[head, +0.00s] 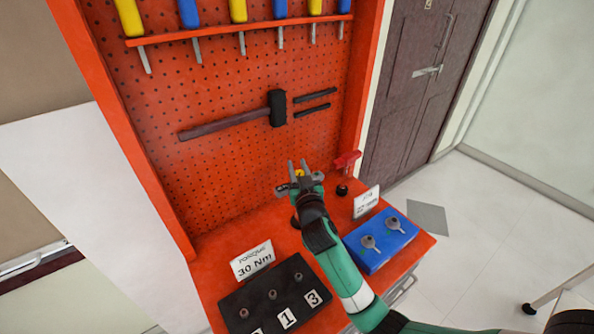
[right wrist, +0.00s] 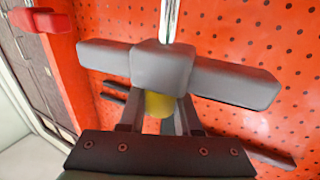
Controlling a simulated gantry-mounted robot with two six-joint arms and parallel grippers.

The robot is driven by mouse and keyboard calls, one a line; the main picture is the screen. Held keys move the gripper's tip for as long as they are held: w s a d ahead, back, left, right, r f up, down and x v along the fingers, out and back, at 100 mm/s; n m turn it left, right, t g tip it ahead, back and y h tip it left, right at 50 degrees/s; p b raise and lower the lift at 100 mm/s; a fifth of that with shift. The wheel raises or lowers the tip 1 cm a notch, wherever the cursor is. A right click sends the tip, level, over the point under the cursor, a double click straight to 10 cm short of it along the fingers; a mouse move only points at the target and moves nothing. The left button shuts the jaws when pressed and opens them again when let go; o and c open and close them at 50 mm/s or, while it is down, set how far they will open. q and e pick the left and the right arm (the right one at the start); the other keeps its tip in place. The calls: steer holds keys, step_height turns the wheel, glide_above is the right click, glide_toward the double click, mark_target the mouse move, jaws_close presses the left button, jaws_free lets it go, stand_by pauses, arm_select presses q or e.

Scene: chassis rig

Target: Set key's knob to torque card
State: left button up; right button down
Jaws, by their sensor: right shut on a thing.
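The torque card (head: 252,261) stands on the red bench behind a black block and reads "TORQUE 30 Nm". My right gripper (head: 300,172) is above the bench, in front of the pegboard, shut on the key's yellow knob (right wrist: 159,104). The yellow also shows between the fingers in the head view. The key's grey cross-handle (right wrist: 235,82) lies across the fingers in the right wrist view, with a bright shaft beyond its hub. Any scale or setting on the knob cannot be read. My left gripper is not in view.
A black block (head: 262,309) with numbered labels and several studs stands front left. A blue block (head: 381,241) with two grey keys stands at right, beside another small card (head: 366,201). A red handle (head: 347,160) is at the back right. A hammer (head: 230,121) hangs on the pegboard.

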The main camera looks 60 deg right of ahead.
steer(key=c, duration=0.6)
jaws_free()
steer(key=p+v, duration=0.1)
steer(key=v, duration=1)
steer(key=shift+s+a+p, duration=0.25)
steer(key=shift+p, duration=0.15)
